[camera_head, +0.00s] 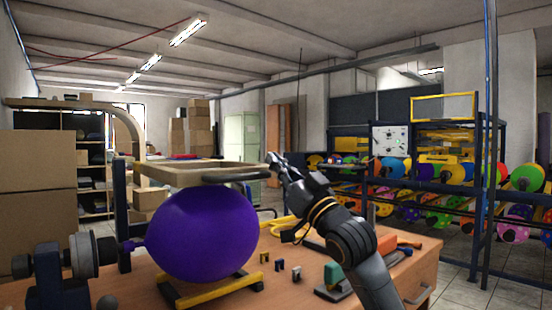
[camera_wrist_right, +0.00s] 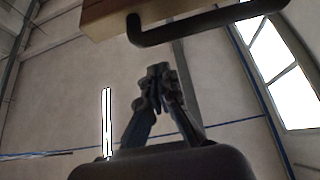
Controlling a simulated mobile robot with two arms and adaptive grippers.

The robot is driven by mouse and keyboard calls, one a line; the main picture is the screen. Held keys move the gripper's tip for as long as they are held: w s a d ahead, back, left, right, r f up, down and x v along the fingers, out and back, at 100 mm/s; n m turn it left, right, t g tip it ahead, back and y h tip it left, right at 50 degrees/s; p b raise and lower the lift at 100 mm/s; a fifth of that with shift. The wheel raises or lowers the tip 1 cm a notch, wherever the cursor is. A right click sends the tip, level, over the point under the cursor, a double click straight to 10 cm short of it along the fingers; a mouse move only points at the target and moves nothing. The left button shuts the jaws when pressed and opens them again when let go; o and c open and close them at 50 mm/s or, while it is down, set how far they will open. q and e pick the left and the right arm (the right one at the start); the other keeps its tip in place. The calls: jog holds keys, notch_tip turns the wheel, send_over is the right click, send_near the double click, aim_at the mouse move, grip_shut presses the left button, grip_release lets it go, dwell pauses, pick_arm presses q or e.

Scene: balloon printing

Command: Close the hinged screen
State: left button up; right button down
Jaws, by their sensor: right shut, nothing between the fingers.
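The hinged screen is a wooden frame (camera_head: 200,179) with a dark handle (camera_head: 238,178) on its near side. It looks close to level, just over a large purple balloon (camera_head: 205,235); I cannot tell whether they touch. My right gripper (camera_head: 272,160) is shut and empty, at the frame's right end. In the right wrist view, the gripper (camera_wrist_right: 158,75) points up, with the frame's wooden bar (camera_wrist_right: 108,16) and the curved dark handle (camera_wrist_right: 205,28) above its fingertips. I see a gap there. My left gripper is not in view.
The balloon sits over a yellow-edged base (camera_head: 215,292) on a wooden workbench (camera_head: 130,292). Small blocks (camera_head: 280,265) and tools (camera_head: 400,250) lie on the right of the bench. A rack of coloured balloons (camera_head: 430,190) stands behind at right.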

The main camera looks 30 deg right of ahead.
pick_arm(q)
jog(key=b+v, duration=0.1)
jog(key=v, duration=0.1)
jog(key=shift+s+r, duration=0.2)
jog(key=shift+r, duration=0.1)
pick_arm(e)
jog(key=r+v, duration=0.1)
jog(key=v, duration=0.9)
jog(key=shift+s+r, duration=0.2)
jog(key=shift+s, duration=0.15)
